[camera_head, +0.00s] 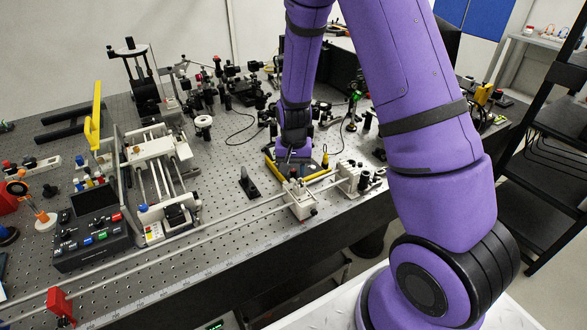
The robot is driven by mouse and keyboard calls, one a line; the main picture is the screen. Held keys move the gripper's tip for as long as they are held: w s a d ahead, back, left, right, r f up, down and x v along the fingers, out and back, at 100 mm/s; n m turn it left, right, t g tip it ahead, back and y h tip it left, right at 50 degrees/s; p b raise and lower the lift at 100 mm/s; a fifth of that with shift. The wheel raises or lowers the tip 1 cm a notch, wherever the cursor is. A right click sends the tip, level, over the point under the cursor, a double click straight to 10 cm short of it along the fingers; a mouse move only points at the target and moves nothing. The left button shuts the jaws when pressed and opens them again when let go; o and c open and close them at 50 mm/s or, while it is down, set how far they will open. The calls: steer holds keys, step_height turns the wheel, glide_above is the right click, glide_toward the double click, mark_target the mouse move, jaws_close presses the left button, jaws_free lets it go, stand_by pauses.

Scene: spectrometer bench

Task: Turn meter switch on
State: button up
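My gripper (293,163) hangs down at the end of my purple arm, near the middle of the bench. It is close to a small white block (299,201) on the rail and to yellow bars behind that block. The gripper is small and dark, so its opening and any contact cannot be made out. A black box with a screen and coloured buttons (91,234) stands at the left front of the bench; it may be the meter, but I cannot read a label. No switch can be singled out for certain, nor its position.
The perforated optical bench (190,265) holds many black mounts at the back. A long rail (216,228) runs along its front. A white unit with rods (153,150) stands left of centre, and a red mount (60,303) at the front left.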

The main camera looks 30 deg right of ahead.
steer(key=shift+o, duration=0.3)
step_height(320, 180, up, 11)
stand_by(0.5)
stand_by(0.5)
step_height(320, 180, up, 10)
steer(key=n+t, duration=0.1)
glide_above(294, 171)
steer(key=s, duration=0.4)
steer(key=s+r+n+t, duration=0.2)
steer(key=s+r, duration=0.5)
steer(key=s, duration=0.3)
steer(key=s+a+r+n+t, duration=0.1)
steer(key=s+r+n+t, duration=0.1)
steer(key=s+r, duration=0.5)
steer(key=s+n, duration=0.1)
steer(key=s, duration=0.3)
steer(key=shift+s+a, duration=0.25)
steer(key=shift+a, duration=0.05)
